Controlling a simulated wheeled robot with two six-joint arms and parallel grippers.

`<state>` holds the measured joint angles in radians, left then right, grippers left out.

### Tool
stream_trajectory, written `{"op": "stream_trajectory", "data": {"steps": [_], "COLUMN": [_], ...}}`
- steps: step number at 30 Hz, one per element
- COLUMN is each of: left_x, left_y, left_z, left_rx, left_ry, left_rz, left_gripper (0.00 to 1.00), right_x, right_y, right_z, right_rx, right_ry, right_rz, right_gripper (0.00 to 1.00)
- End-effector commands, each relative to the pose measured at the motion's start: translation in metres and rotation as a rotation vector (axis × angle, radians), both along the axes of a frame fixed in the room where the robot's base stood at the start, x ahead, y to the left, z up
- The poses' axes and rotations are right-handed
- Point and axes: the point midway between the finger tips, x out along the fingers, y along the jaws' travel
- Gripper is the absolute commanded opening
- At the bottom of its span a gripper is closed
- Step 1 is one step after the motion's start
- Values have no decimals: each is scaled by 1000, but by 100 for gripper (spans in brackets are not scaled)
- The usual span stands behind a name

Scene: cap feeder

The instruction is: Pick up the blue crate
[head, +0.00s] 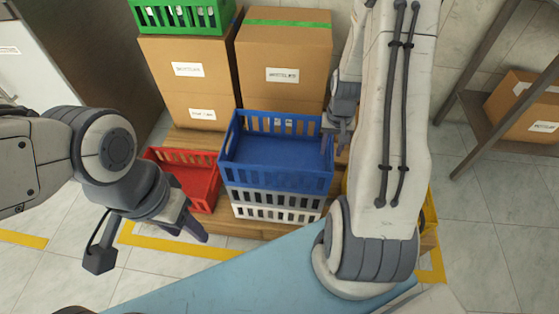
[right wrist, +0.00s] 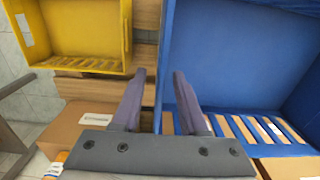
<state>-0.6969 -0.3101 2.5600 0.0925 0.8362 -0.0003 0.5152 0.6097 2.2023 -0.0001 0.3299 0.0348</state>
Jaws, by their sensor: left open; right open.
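My right gripper (head: 338,138) is open at the blue crate's right side. In the right wrist view, the blue crate's side wall (right wrist: 166,50) runs up between the spread fingers of the gripper (right wrist: 160,76); I cannot tell if they touch it. My left gripper (head: 193,222) is open and empty, in front of and left of the stack, apart from the blue crate.
A red crate (head: 190,156) stands left of the stack. A yellow crate (right wrist: 80,68) stands on the right, mostly hidden by my right arm in the head view. Cardboard boxes (head: 284,50) stand behind, one under a green crate (head: 186,22). A blue surface (head: 235,273) lies in front.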

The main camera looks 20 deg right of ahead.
Motion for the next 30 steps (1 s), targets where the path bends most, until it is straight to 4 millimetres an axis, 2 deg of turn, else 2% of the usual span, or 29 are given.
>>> {"op": "stream_trajectory", "data": {"steps": [1, 3, 9, 10, 12, 13, 30], "left_x": [0, 0, 0, 0, 0, 0, 0], "left_y": [0, 0, 0, 0, 0, 0, 0], "left_z": [-7, -9, -7, -7, -7, -7, -7], "left_rx": [0, 0, 0, 0, 0, 0, 0], "left_ry": [0, 0, 0, 0, 0, 0, 0], "left_rz": [0, 0, 0, 0, 0, 0, 0], "left_gripper": [50, 50, 50, 50, 50, 50, 50], "right_x": [0, 0, 0, 0, 0, 0, 0], "right_y": [0, 0, 0, 0, 0, 0, 0], "right_z": [-11, -16, -15, -15, -15, -15, -14], "right_rx": [1, 1, -1, -1, -1, -1, 0], "right_ry": [2, 1, -1, -1, -1, -1, 0], "right_rz": [0, 0, 0, 0, 0, 0, 0], "right_gripper": [42, 42, 42, 35, 8, 0, 0]}}
